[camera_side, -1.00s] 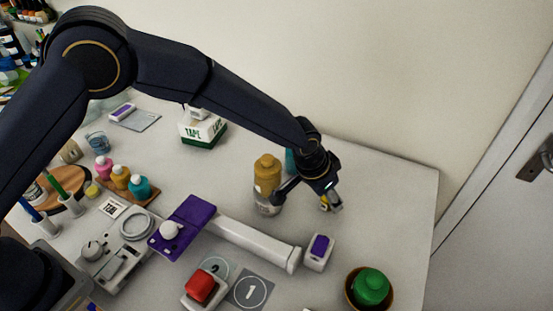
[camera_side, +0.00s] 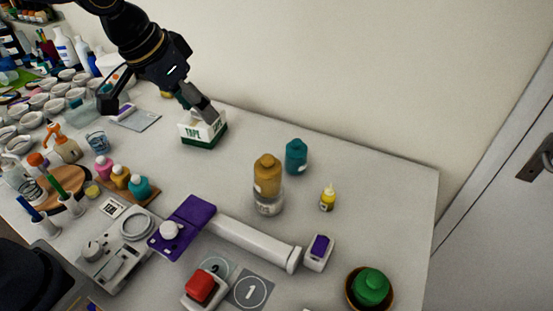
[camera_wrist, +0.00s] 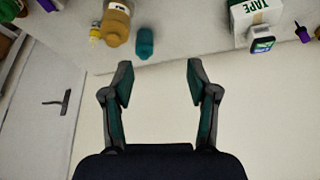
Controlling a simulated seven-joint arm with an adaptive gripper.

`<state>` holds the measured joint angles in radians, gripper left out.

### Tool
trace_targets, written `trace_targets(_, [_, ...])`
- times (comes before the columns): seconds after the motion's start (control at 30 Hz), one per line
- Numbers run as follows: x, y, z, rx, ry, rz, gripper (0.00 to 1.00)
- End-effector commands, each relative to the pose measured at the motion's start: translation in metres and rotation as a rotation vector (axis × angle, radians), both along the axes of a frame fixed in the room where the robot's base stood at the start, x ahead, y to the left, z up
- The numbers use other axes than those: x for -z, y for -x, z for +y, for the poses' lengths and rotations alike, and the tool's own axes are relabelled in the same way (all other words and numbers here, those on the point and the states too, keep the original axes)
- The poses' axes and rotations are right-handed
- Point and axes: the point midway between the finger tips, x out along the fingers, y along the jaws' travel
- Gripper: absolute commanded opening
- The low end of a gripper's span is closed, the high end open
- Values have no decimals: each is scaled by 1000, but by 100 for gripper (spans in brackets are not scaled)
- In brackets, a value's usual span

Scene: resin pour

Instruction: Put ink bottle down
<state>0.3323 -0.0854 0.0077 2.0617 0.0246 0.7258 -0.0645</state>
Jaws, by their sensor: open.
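A small yellow bottle with a pale yellow tip, which looks like the ink bottle (camera_side: 327,200), stands upright on the table at the right, apart from other things. It also shows small at the top left in the wrist view (camera_wrist: 96,34). My gripper (camera_side: 160,106) is raised at the upper left in the side view, in front of the tape box and far from the bottle. In the wrist view its two fingers (camera_wrist: 160,78) are spread wide with nothing between them.
A large amber-capped bottle (camera_side: 267,177) and a teal bottle (camera_side: 296,157) stand left of the yellow bottle. A tape box (camera_side: 203,131) is near my gripper. A long white bar (camera_side: 255,240) and a green-topped bowl (camera_side: 370,288) lie in front. The table's right edge is clear.

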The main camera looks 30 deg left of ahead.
Motion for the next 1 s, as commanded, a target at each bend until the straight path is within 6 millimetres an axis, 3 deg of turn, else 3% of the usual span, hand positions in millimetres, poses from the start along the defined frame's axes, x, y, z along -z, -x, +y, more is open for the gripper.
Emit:
trace_targets(0.03, [-12,24,29,-51,5,-17,59])
trace_targets(0.1, [-18,58,59,-111,6,-28,59])
trace_targets(0.2, [-17,101,89,-182,4,-38,59])
trace_targets(0.3, [-11,132,106,-235,4,-46,59])
trace_targets(0.4, [-5,150,114,-265,3,-51,59])
trace_targets(0.53, [-2,158,117,-278,2,-51,59])
trace_targets(1.0, [-2,158,117,-276,1,-52,59])
